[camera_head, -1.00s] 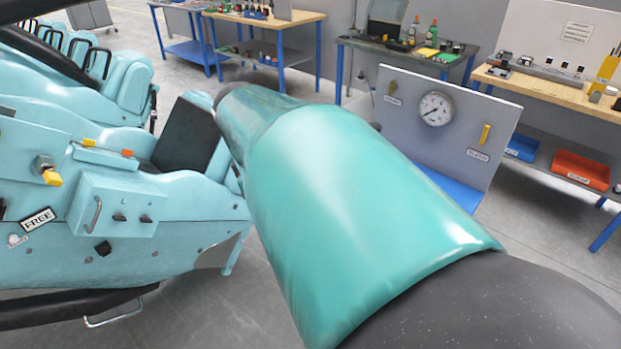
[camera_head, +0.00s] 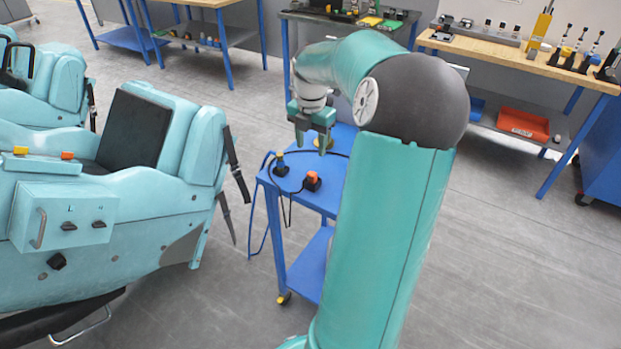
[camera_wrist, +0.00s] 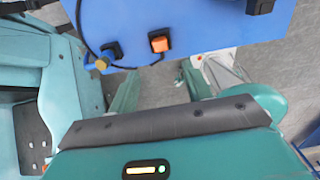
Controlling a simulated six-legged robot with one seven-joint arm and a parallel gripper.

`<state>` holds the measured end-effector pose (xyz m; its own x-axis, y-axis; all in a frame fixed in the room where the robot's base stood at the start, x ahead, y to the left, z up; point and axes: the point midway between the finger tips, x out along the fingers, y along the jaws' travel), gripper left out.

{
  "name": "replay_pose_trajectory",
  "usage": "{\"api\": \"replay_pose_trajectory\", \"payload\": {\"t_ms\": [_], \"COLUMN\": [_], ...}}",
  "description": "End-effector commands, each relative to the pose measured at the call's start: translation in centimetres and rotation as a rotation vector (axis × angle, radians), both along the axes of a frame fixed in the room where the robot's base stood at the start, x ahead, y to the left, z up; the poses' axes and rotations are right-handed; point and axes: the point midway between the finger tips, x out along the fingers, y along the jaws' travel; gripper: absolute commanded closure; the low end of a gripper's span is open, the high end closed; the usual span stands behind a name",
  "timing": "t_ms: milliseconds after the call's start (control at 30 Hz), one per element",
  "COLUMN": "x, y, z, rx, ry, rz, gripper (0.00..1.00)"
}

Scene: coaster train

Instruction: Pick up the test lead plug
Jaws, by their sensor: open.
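Two small plugs with dark blocks lie on the blue cart top (camera_head: 322,197). One is yellow-tipped (camera_head: 281,167) and one is orange (camera_head: 312,181); I cannot tell which is the test lead plug. A dark cable loops around them, and blue cable hangs off the cart's left side. My gripper (camera_head: 311,143) is open and empty, pointing down above the cart, apart from both plugs. In the wrist view, the yellow-tipped plug (camera_wrist: 103,62) and the orange plug (camera_wrist: 158,43) sit near the blue top's edge, beyond my open fingers (camera_wrist: 160,86).
A turquoise coaster car (camera_head: 110,190) stands left of the cart, with a strip of floor between. Workbenches (camera_head: 520,60) with tools stand behind, with an orange bin (camera_head: 523,124) on a lower shelf. Grey floor is clear at the right.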

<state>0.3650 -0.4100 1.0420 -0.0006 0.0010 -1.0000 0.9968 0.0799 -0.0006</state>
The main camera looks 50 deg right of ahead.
Motion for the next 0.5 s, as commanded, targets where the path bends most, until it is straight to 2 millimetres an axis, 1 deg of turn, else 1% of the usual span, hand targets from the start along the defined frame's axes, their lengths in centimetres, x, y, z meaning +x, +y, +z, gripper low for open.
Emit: {"api": "replay_pose_trajectory", "payload": {"t_ms": [33,100,200,433,500], "x": [0.0,0.1,0.2,0.3,0.2], "y": [0.0,0.1,0.0,-0.1,-0.1], "z": [-1.1,-2.5,-3.9,-5.5,-6.3], "rx": [0.003,0.003,0.002,0.000,0.003], "ry": [0.001,0.000,0.000,0.000,0.000], "rz": [0.001,0.000,0.001,0.000,-0.001], "gripper": [0.51,0.51,0.51,0.51,0.51]}}
